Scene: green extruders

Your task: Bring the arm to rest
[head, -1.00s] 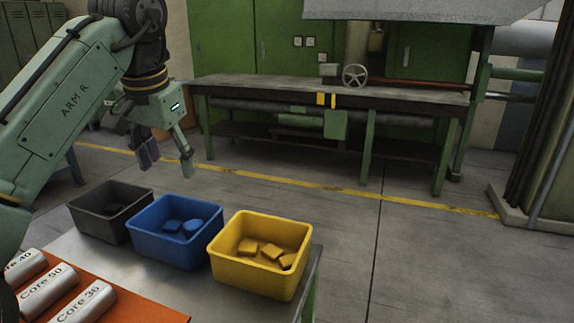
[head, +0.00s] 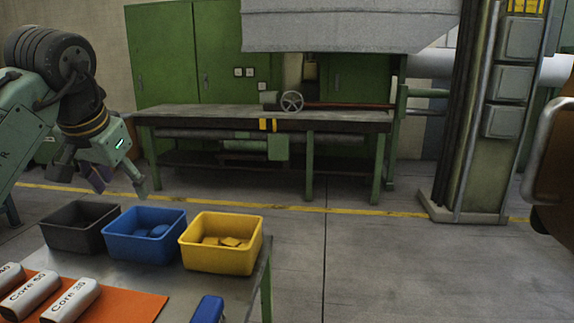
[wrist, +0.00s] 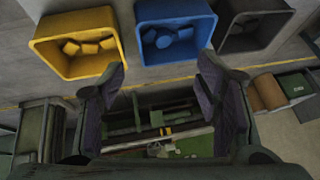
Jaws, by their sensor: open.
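My gripper (head: 108,180) hangs at the left of the head view, above and behind the bins, with its fingers spread and nothing between them. In the wrist view the open gripper (wrist: 160,85) shows two purple-padded fingers wide apart, with floor and the far machine bench beyond. The yellow bin (head: 222,262) holds several yellow pieces. The blue bin (head: 140,250) holds blue pieces. The dark bin (head: 75,238) stands left of them, and its contents are not clear in the head view. All three also show along the top of the wrist view.
The grey table (head: 190,292) carries the bins and an orange mat (head: 130,308) with white cores labelled "Core" (head: 70,298). A blue object (head: 208,310) lies at the table's front edge. A green machine bench (head: 310,125) stands behind, and a column (head: 478,150) at right.

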